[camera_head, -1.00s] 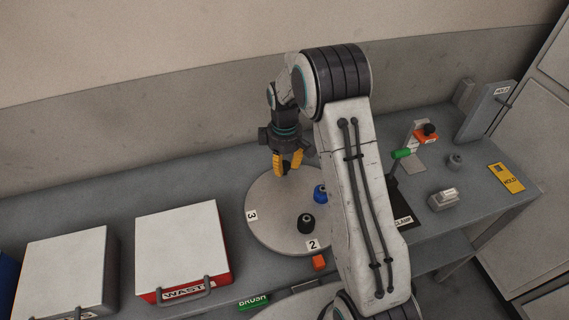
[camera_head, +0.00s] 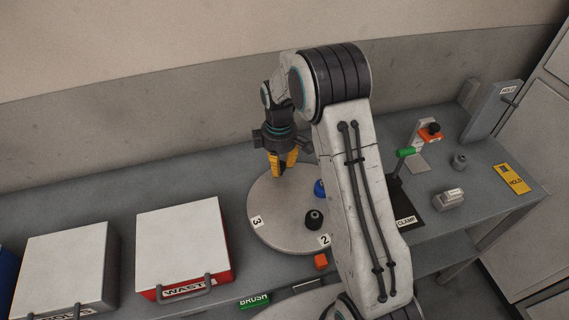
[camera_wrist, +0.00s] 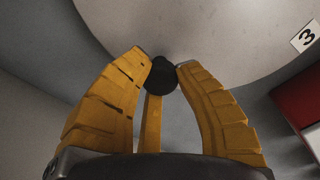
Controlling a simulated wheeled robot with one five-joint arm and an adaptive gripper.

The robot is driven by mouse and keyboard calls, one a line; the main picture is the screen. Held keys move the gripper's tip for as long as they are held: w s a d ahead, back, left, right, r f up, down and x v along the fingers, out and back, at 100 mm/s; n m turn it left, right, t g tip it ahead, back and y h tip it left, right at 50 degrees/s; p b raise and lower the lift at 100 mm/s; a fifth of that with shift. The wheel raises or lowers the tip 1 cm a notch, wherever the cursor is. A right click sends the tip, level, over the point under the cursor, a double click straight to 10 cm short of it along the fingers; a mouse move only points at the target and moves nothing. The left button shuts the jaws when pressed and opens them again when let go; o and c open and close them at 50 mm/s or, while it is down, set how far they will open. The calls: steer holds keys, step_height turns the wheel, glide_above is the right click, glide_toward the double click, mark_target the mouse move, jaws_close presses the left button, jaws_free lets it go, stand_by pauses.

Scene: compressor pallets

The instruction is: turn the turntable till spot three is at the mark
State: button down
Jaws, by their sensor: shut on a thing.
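The turntable (camera_head: 275,228) is a round pale grey disc on the bench. Its spot label 3 (camera_head: 257,222) is at the left rim and also shows at the upper right of the wrist view (camera_wrist: 306,37). A black part (camera_head: 313,219) and a blue part (camera_head: 319,188) stand on the disc. My gripper (camera_head: 283,167) is at the back rim, its yellow fingers shut on a black knob (camera_wrist: 161,76). My arm hides the disc's right side.
A white-topped red bin marked WASTE (camera_head: 182,245) and another white-topped box (camera_head: 65,268) stand left of the turntable. A black CLAMP base (camera_head: 408,208) with a green-handled clamp is to the right. A green BRUSH label (camera_head: 254,301) is in front.

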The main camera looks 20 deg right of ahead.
mark_target(258, 211)
steer(key=shift+s+a+f+n+b, duration=0.15)
steer(key=shift+s+a+n+b, duration=0.25)
steer(key=shift+a+n, duration=0.45)
steer(key=shift+s+a+f+n+b, duration=0.1)
steer(key=shift+s+a+n+b, duration=0.25)
steer(key=shift+a+n, duration=0.45)
steer(key=shift+s+a+n+b, duration=0.45)
steer(key=shift+s+a+n, duration=0.2)
steer(key=shift+n, duration=0.35)
steer(key=shift+s+a+n+b, duration=0.45)
steer(key=shift+a+n, duration=0.2)
steer(key=shift+n, duration=0.3)
steer(key=shift+s+a+n+b, duration=0.4)
steer(key=shift+s+a+n, duration=0.1)
steer(key=shift+s+n, duration=0.4)
steer(key=shift+s+a+n+b, duration=0.45)
steer(key=shift+s+n, duration=0.25)
steer(key=shift+n, duration=0.3)
steer(key=shift+s+a+n+b, duration=0.2)
steer(key=shift+s+n+b, duration=0.2)
steer(key=shift+s+n, duration=0.55)
steer(key=shift+s+a+n+b, duration=0.2)
steer(key=shift+s+n+b, duration=0.2)
steer(key=shift+s+n, duration=0.55)
steer(key=shift+r, duration=0.1)
steer(key=c, duration=0.9)
jaws_free()
steer(key=shift+w, duration=0.1)
steer(key=shift+o, duration=0.2)
steer(key=shift+r, duration=0.1)
